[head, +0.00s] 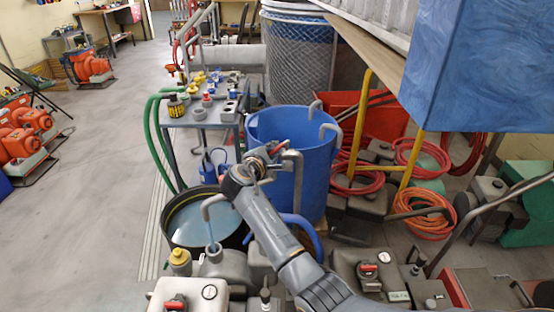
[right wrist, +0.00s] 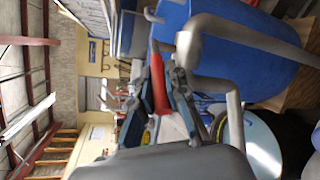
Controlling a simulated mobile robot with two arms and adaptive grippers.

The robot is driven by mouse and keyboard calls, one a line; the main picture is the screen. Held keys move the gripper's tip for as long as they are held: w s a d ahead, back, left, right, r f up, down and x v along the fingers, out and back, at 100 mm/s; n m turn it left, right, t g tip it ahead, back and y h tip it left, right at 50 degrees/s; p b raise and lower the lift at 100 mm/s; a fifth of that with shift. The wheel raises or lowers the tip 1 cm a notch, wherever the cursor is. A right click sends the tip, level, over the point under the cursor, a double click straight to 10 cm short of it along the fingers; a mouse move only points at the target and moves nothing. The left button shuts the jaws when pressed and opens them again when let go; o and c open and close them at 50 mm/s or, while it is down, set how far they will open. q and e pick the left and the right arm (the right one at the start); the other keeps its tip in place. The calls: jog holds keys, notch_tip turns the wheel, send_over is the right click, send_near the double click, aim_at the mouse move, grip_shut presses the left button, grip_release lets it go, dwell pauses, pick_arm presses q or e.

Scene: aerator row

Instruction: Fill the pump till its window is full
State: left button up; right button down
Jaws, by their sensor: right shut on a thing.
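My right gripper (head: 262,165) is shut on a red lever handle, which shows between its fingers in the right wrist view (right wrist: 159,84). The handle is beside a bent grey pipe (head: 296,165) in front of the blue barrel (head: 330,165). A grey spout (head: 208,206) points down, with a thin bluish stream (head: 212,234) below it. The stream reaches toward the top opening of a grey pump (head: 222,266). My arm hides part of the pipework. I cannot make out the pump's window or its level. My left gripper is not in view.
A black tub of water (head: 185,225) stands behind the grey pump. A pale pump unit (head: 188,293) with a red knob and gauge is in front. A parts table (head: 198,117) stands behind.

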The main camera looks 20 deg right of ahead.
jog(key=shift+w+m+g+h+b, duration=0.2)
jog(key=shift+m+g+h+b, duration=0.2)
jog(key=shift+m+g, duration=0.1)
jog(key=c, duration=1.3)
grip_release()
jog(key=shift+c, duration=0.2)
jog(key=shift+a, duration=0.1)
jog(key=v, duration=1.2)
